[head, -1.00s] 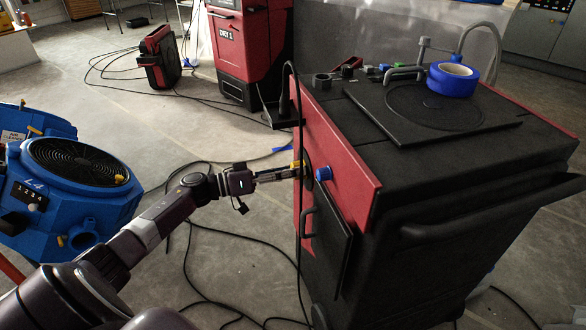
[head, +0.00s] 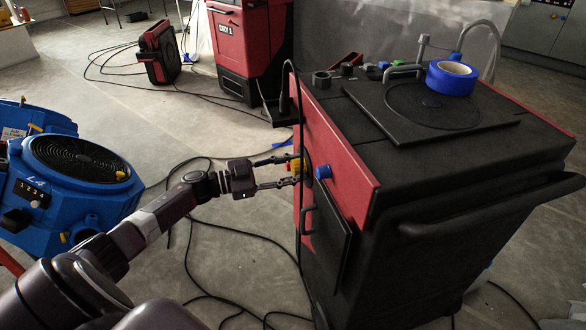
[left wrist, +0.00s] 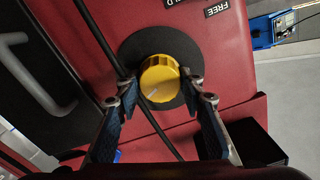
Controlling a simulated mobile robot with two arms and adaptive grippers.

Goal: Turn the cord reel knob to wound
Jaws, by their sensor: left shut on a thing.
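The yellow knob (left wrist: 160,78) sits on a round black plate (left wrist: 187,48) on the machine's red panel. It also shows at the red side face in the head view (head: 294,165). My left gripper (head: 293,171) reaches it from the left, with one finger above and one below the knob. In the left wrist view my left gripper (left wrist: 160,88) has its fingertips on either side of the knob, shut on it. A label "FREE" (left wrist: 216,7) is on the panel; another beside it is cut off, ending in "LD". My right gripper is not in view.
A black cord (left wrist: 128,85) runs across the panel close beside the knob. Blue tape (head: 452,79) lies on top. A blue fan unit (head: 75,185) stands left; cables lie on the floor.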

